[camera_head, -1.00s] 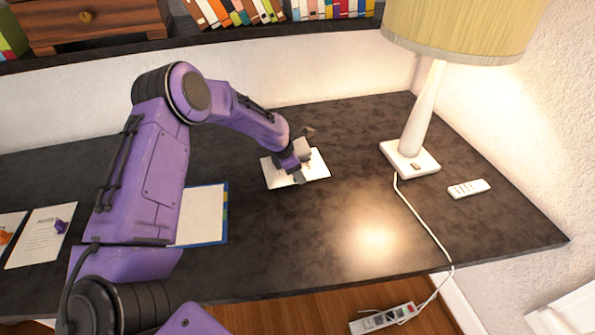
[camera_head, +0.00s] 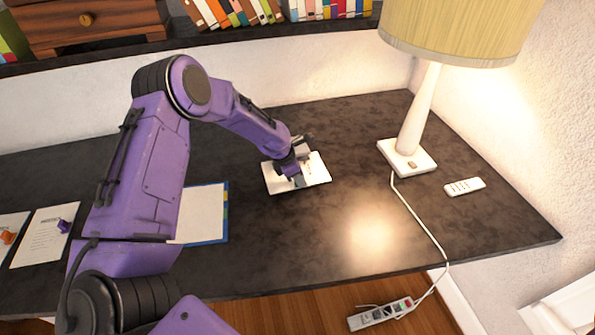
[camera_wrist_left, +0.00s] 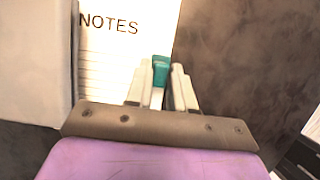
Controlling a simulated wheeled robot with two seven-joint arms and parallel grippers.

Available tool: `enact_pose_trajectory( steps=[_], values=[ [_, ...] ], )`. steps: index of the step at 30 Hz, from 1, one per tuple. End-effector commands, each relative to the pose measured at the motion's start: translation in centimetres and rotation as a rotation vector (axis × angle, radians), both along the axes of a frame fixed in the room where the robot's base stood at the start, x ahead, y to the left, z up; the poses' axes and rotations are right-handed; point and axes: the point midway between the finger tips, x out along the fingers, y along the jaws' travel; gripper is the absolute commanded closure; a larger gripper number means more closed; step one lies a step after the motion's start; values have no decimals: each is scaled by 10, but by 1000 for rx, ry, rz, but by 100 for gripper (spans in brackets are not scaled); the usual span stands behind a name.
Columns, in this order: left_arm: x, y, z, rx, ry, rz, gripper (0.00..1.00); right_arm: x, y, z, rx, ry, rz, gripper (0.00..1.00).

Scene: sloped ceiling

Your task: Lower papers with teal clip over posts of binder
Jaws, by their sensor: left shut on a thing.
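White papers (camera_head: 316,171) lie under my left gripper (camera_head: 297,179) at the middle of the desk; I cannot tell if they touch it. The left wrist view shows the top sheet (camera_wrist_left: 105,55), headed NOTES with ruled lines. A teal clip (camera_wrist_left: 161,70) sits at its edge between the pale fingers, and the gripper is shut on it. A blue-edged binder (camera_head: 224,232) with a white page and coloured tabs lies left of the papers, partly behind my purple arm. Its posts cannot be made out. My right gripper is not in view.
Sheets with a purple clip (camera_head: 64,226) and an orange clip (camera_head: 7,237) lie at far left. A lamp (camera_head: 407,158), its cord and a white remote (camera_head: 464,187) are at right. Books stand on the back shelf. The desk front between binder and lamp is clear.

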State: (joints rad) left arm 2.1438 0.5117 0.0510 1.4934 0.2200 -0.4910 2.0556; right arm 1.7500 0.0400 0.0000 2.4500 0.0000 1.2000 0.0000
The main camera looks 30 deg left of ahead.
Motion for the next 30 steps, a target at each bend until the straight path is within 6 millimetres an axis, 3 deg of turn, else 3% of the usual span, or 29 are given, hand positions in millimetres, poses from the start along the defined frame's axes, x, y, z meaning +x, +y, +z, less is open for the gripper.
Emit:
enact_pose_trajectory(
  steps=[30],
  values=[
    [-35, -44, 1, 0, 0, 0, 100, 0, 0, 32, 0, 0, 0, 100]
  ],
)
